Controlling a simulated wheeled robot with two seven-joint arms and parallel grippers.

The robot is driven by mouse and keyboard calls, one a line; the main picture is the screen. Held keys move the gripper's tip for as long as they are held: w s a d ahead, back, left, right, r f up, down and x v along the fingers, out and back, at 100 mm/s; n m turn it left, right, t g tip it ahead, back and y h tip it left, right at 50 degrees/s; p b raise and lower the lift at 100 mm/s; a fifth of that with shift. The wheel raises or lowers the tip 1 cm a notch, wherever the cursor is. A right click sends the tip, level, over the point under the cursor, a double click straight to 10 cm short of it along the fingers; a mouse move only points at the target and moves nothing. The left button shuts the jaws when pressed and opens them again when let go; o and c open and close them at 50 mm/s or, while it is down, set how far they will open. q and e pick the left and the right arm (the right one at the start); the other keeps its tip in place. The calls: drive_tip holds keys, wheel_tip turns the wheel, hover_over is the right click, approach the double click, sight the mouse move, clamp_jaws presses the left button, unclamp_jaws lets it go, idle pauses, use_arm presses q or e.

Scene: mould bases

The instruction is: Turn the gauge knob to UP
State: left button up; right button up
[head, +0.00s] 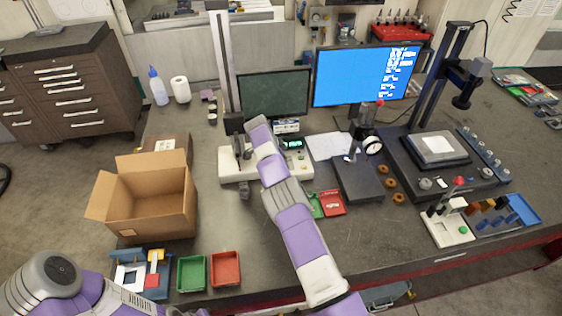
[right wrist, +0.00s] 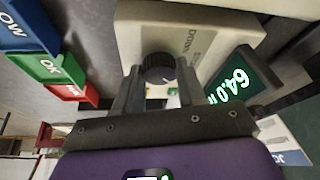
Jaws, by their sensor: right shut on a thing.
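The gauge (head: 230,172) is a cream-coloured base with a tall column on the bench. In the right wrist view its cream body (right wrist: 185,30) carries lettering that reads DOWN beside a round dark knob (right wrist: 157,66). A lit readout (right wrist: 232,88) shows about 64.0 in green. My right gripper (right wrist: 157,82) is shut on the knob, with one finger on each side. A small pale mark shows low on the knob, but I cannot read its setting. In the head view my right arm covers part of the gauge and hides the knob. My left gripper is out of view.
In the right wrist view, blue, green (right wrist: 40,68) and red (right wrist: 70,92) bins stand at the left. An open cardboard box (head: 150,205) stands left of the gauge. Two monitors (head: 365,75) stand behind. Green and red trays (head: 226,268) lie near the front edge.

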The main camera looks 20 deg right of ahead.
drive_tip(key=o, duration=1.1)
drive_tip(key=shift+c, duration=0.2)
drive_tip(key=shift+r, duration=0.5)
wheel_tip(320, 180, up, 9)
drive_tip(key=p, duration=0.3)
drive_tip(key=shift+p, duration=0.4)
